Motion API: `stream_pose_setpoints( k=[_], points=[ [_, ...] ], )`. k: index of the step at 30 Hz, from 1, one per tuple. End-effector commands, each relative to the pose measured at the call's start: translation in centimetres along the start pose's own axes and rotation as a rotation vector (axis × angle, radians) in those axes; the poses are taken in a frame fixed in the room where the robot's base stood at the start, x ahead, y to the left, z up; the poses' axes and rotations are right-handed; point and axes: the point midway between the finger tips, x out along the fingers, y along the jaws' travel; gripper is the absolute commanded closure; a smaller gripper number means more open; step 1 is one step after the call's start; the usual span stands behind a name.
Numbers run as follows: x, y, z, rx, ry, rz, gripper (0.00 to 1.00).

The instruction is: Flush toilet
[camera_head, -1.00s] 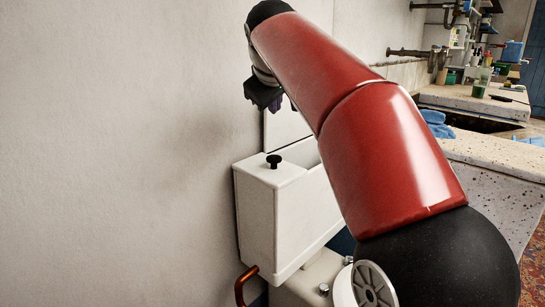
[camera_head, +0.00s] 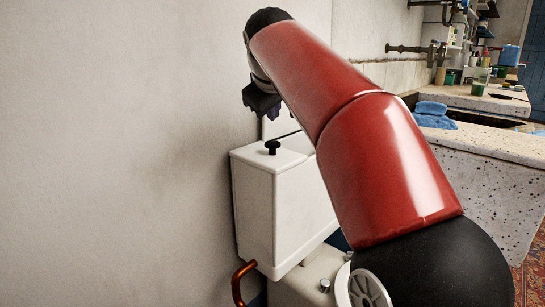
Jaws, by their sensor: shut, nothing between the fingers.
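The toilet's white cistern (camera_head: 262,205) stands against the pale wall at the lower middle of the head view. A black flush knob (camera_head: 272,147) sticks up from its lid. My gripper (camera_head: 262,104) is above and slightly behind the knob in the picture, apart from it. It is dark, small and partly hidden by my red arm. Its fingers are shut and hold nothing. The toilet bowl part (camera_head: 310,283) shows below the cistern, mostly hidden by my arm.
A copper pipe (camera_head: 240,283) bends beside the cistern's lower left. The plain wall (camera_head: 110,150) closes off the left side. A speckled stone washtrough (camera_head: 495,185) with blue cloths (camera_head: 433,115) stands at the right. Pipes and bottles are farther back.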

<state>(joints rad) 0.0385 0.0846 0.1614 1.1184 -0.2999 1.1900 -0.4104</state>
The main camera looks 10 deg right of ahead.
Motion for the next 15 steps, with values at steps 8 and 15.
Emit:
stream_pose_setpoints(
  k=[8,15],
  points=[
    [2.2,-1.7,1.6,0.0,0.0,0.0,1.0],
    [2.3,-1.7,1.7,0.0,0.0,0.0,1.0]
  ],
)
